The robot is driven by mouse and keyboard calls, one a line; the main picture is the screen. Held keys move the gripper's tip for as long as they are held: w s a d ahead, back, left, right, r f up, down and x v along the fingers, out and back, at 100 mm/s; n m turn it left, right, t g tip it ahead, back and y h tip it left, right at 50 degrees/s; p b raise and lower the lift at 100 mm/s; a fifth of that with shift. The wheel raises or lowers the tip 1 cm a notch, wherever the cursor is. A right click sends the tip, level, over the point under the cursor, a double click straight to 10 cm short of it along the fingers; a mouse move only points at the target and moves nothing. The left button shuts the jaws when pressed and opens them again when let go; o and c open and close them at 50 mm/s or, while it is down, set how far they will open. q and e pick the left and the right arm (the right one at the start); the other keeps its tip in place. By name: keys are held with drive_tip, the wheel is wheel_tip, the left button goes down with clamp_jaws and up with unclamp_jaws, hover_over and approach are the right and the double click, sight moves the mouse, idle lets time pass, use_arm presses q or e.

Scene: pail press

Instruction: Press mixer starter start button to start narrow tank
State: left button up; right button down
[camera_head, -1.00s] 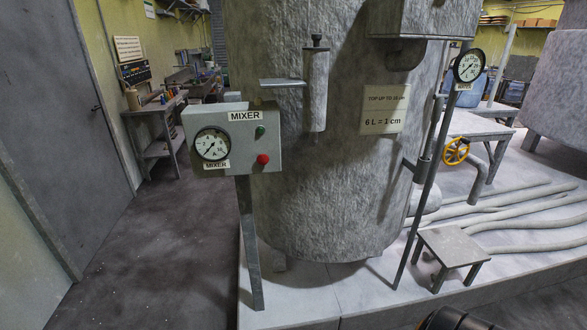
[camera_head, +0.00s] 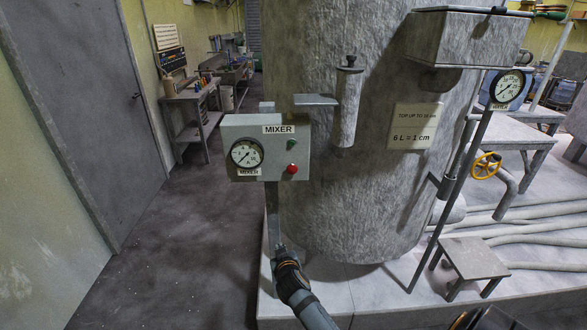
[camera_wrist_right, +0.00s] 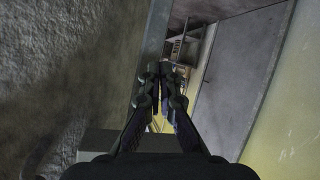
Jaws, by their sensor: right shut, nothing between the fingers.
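The mixer starter is a grey box (camera_head: 233,130) on a post, labelled MIXER, in front of the tall rough grey tank (camera_head: 380,200). On its right part are a green button (camera_head: 291,144) and, below it, a red button (camera_head: 292,169). A round gauge (camera_head: 246,154) is on its left part. My right gripper (camera_head: 279,249) is below the box, near its post, pointing up, and apart from both buttons. In the right wrist view its fingertips (camera_wrist_right: 160,72) are together with nothing between them; no button can be made out there. My left gripper is not in view.
A second gauge (camera_head: 506,87) on a thin pole and a small stool (camera_head: 468,257) stand at right. A metal cylinder (camera_head: 347,103) hangs on the tank, right of the box. Pipes run along the pale plinth. The floor (camera_head: 165,250) at left is clear.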

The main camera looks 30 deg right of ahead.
wheel_tip(320, 180, up, 18)
drive_tip(key=d+m+t+h+p, duration=0.1)
drive_tip(key=m+t+h+p, duration=0.2)
drive_tip(key=m+h, duration=0.2)
approach(292, 144)
drive_tip(key=x, duration=0.5)
drive_tip(key=shift+w+d+f, duration=0.1)
drive_tip(key=shift+w+d, duration=0.1)
drive_tip(key=shift+d, duration=0.05)
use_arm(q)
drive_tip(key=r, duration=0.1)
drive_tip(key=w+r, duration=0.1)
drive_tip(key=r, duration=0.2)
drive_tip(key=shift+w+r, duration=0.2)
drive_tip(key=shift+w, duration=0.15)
use_arm(e)
drive_tip(key=shift+w+d, duration=0.15)
drive_tip(key=shift+w, duration=0.2)
